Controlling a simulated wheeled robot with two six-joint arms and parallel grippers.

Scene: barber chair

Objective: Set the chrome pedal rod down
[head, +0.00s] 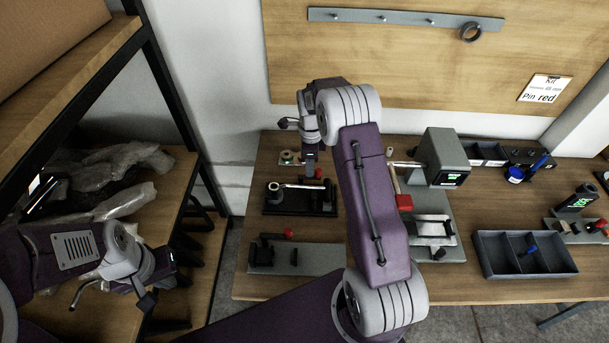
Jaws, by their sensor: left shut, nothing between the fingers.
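A chrome rod with a ring-shaped end (298,186), which looks like the pedal rod, lies across a black fixture (284,207) on the left part of the workbench. My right gripper (310,158) points down just behind and above the rod. No contact between them shows, and its fingertips are too small and dark to tell their opening. My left gripper (148,298) is shut and empty at the lower left, in front of the shelf and away from the bench.
A grey fixture with a red knob (320,258) sits at the bench front. A grey machine with a display (442,158) stands right of my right arm, which hides part of the bench. A divided dark tray (520,272) is farther right. Shelving (165,215) with plastic-wrapped items is left.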

